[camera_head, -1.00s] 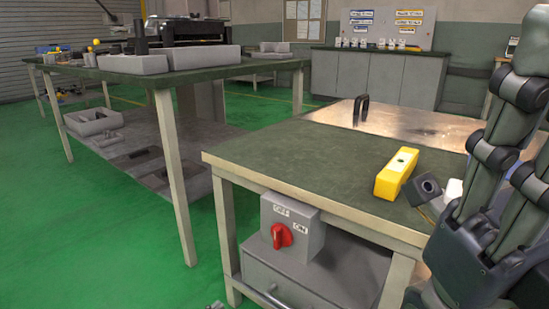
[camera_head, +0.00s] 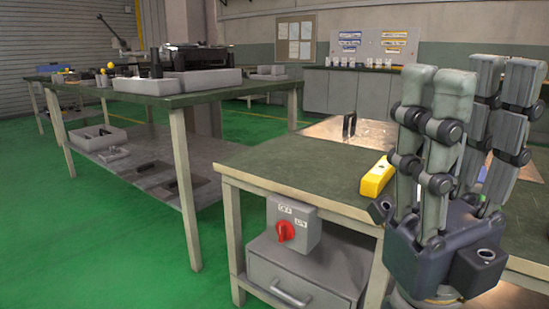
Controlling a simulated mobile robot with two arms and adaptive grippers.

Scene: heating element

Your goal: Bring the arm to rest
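My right gripper (camera_head: 468,85) stands large at the right, its fingers pointing up. A gap shows between its finger groups, so it looks open, and I see nothing held. It is in front of the green-topped workbench (camera_head: 290,165) and hides much of its right part. My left gripper is not in view. A yellow block (camera_head: 376,179) lies on the bench just left of my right gripper, partly hidden by it. A metal plate (camera_head: 375,133) with a dark handle (camera_head: 349,124) lies behind the block.
A grey switch box (camera_head: 307,238) with a red knob (camera_head: 285,231) is on the bench front, above a drawer (camera_head: 285,280). A longer table (camera_head: 215,96) with grey trays stands at the left. Green floor (camera_head: 110,240) is clear at the front left.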

